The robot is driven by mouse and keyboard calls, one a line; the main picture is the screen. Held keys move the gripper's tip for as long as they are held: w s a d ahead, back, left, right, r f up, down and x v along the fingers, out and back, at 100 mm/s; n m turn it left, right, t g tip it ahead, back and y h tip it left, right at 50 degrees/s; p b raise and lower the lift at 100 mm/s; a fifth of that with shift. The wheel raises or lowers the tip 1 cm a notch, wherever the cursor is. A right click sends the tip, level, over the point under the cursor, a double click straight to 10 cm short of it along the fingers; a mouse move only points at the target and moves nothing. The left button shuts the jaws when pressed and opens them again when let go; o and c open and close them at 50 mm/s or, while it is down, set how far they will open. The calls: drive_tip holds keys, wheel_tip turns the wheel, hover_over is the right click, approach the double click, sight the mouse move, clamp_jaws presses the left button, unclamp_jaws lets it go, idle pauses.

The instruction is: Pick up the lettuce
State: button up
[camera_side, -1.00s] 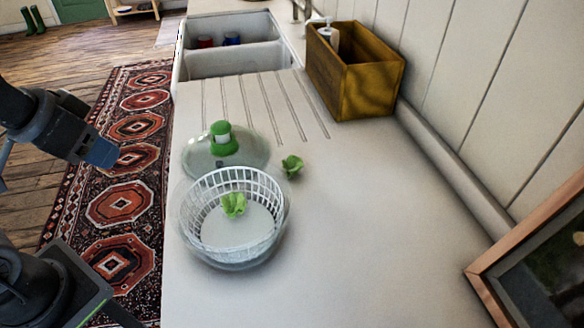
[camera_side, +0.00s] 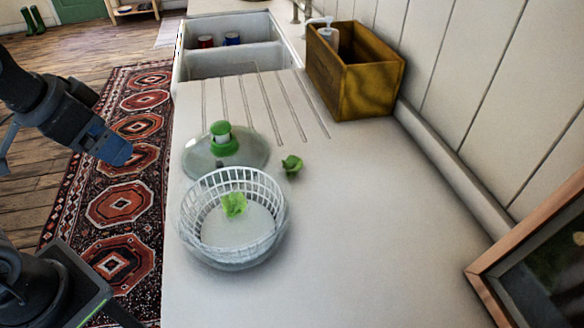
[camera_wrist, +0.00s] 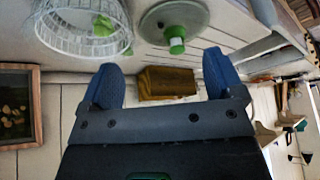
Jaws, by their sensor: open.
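One piece of green lettuce (camera_side: 292,164) lies on the white counter, right of the clear lid (camera_side: 232,156) with its green knob. Another lettuce piece (camera_side: 234,205) is inside the white salad spinner basket (camera_side: 270,230). My gripper (camera_side: 118,152) is over the rug, left of the counter and apart from the lettuce. In the wrist view its blue fingers (camera_wrist: 160,85) are spread with nothing held between them.
A sink (camera_side: 235,58) holding a red and a blue object is at the back. A wooden box (camera_side: 365,85) with a pump bottle stands by the wall. A framed picture (camera_side: 540,265) is at the lower right. The counter right of the basket is clear.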

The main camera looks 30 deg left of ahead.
drive_tip(key=w+d+r+m+g, duration=0.25)
drive_tip(key=w+r+m, duration=0.2)
drive_tip(key=w, duration=0.35)
drive_tip(key=m+g+y, duration=0.1)
drive_tip(key=m+g, duration=0.2)
drive_tip(key=m, duration=1.2)
hover_over(293, 163)
drive_tip(key=d, duration=0.2)
wheel_tip(293, 163, down, 10)
drive_tip(key=f, duration=0.5)
drive_tip(key=a+f, duration=0.1)
drive_tip(key=f, duration=0.2)
drive_tip(key=shift+w, duration=0.15)
drive_tip(key=f, duration=0.2)
drive_tip(key=a+f, duration=0.1)
drive_tip(key=f, duration=0.2)
drive_tip(key=shift+a+f, duration=0.1)
drive_tip(key=shift+f, duration=0.2)
drive_tip(key=c, duration=0.7)
